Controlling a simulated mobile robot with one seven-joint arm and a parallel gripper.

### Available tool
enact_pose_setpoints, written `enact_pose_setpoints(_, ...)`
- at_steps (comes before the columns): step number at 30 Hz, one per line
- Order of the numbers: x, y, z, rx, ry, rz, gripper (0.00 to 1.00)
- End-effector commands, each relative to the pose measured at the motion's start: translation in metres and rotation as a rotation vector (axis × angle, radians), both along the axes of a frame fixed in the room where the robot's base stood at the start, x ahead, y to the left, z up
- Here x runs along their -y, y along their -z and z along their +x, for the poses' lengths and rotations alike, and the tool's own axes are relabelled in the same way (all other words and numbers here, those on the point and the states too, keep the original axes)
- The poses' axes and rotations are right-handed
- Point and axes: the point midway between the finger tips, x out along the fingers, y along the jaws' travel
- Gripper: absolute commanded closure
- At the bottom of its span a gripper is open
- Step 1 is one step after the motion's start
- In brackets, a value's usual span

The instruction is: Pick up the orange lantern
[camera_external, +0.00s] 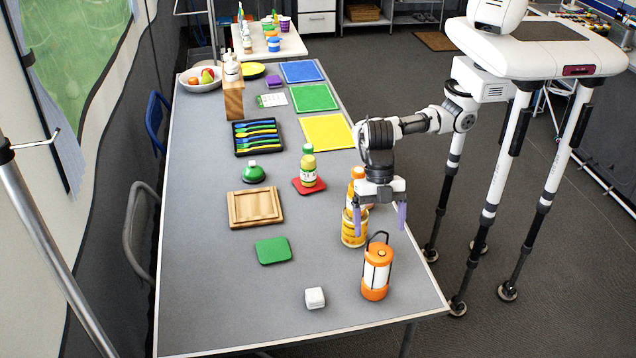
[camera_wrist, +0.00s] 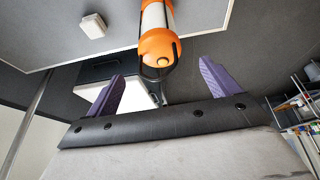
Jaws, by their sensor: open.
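The orange lantern (camera_external: 376,272) stands upright near the front right corner of the grey table, with a white middle and a dark wire handle on top. In the wrist view the lantern (camera_wrist: 157,20) shows at top centre, its rounded orange top and handle toward me. My gripper (camera_external: 380,218) points down with its purple fingers spread and empty. It is above and behind the lantern in the external view, apart from it. In the wrist view the lantern lies beyond and roughly between the fingertips (camera_wrist: 160,70).
A yellow banded container (camera_external: 354,230) stands just left of the lantern, close under my gripper; an orange-capped bottle (camera_external: 357,174) is partly hidden behind the gripper. A white block (camera_external: 315,298) lies left of the lantern. A green mat (camera_external: 273,251) and wooden tray (camera_external: 255,208) lie further left.

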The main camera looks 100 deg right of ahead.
Motion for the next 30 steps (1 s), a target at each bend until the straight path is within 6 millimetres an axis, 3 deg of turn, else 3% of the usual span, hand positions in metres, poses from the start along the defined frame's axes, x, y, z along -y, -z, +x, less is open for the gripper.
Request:
enact_pose_setpoints(13, -0.020, 0.047, 0.001, -0.001, 0.000, 0.000, 0.12)
enact_pose_setpoints(22, -0.022, 0.052, 0.001, 0.000, 0.000, 0.001, 0.12)
enact_pose_setpoints(30, -0.022, 0.051, 0.001, 0.000, 0.000, 0.001, 0.47)
